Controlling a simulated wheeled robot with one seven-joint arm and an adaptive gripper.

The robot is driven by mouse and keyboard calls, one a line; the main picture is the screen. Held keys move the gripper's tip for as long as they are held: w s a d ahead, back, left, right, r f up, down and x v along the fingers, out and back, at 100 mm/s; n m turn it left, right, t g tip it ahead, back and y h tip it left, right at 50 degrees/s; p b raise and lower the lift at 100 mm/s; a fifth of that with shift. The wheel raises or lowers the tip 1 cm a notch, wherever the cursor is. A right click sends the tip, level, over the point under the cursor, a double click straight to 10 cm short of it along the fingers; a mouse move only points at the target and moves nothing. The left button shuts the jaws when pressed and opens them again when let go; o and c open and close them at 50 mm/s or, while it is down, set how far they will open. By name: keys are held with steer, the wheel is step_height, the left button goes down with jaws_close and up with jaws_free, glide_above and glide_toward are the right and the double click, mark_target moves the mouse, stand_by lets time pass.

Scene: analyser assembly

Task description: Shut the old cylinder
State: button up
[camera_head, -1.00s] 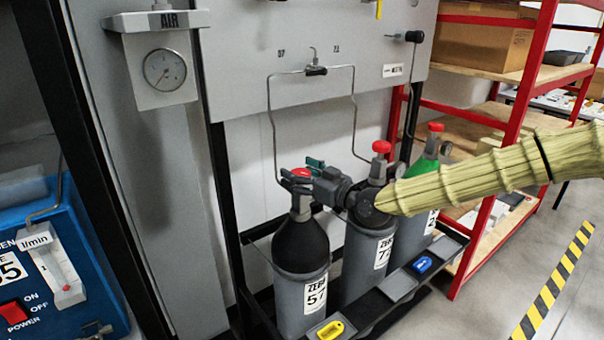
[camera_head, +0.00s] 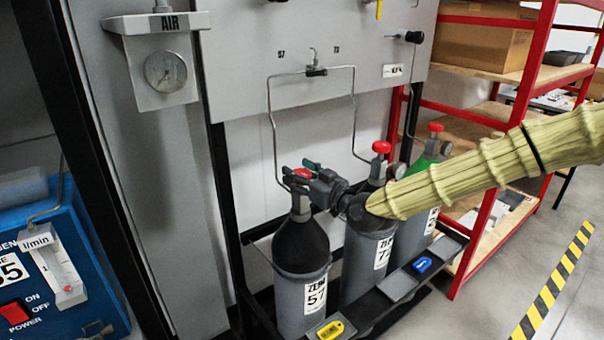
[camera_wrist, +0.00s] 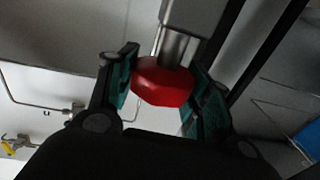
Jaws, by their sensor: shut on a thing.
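The dark cylinder labelled 57 (camera_head: 303,248) stands upright in the rack, with a red valve knob (camera_head: 301,173) on top. My gripper (camera_head: 307,169) is at this knob, reaching in from the right. In the wrist view the red knob (camera_wrist: 163,84) sits between the two teal finger pads of my gripper (camera_wrist: 164,88), and the fingers are shut on it. A second grey cylinder (camera_head: 364,262), with its own red knob (camera_head: 381,147), stands to the right, partly behind my arm. The frames do not mark which cylinder is the old one.
A green-topped cylinder (camera_head: 412,237) stands at the rack's right end, partly behind my arm. Thin bent tubing (camera_head: 272,125) runs down the panel above the cylinders. A yellow tag (camera_head: 330,330) and a blue tag (camera_head: 422,264) lie on the front ledge. Red shelving (camera_head: 487,235) stands right.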

steer(key=shift+a+r+m+t+h, duration=0.1)
steer(key=shift+r+m+t+h, duration=0.05)
steer(key=shift+m+t+h, duration=1.1)
steer(key=shift+w+m+h+p, duration=0.1)
steer(key=shift+m+h+p, duration=0.25)
steer(key=shift+h, duration=0.5)
steer(key=o, duration=1)
steer(key=shift+d, duration=0.2)
steer(key=shift+o, duration=0.2)
steer(key=shift+s, duration=0.25)
steer(key=v, duration=1.1)
steer(key=shift+s, duration=0.3)
steer(key=shift+d, duration=0.15)
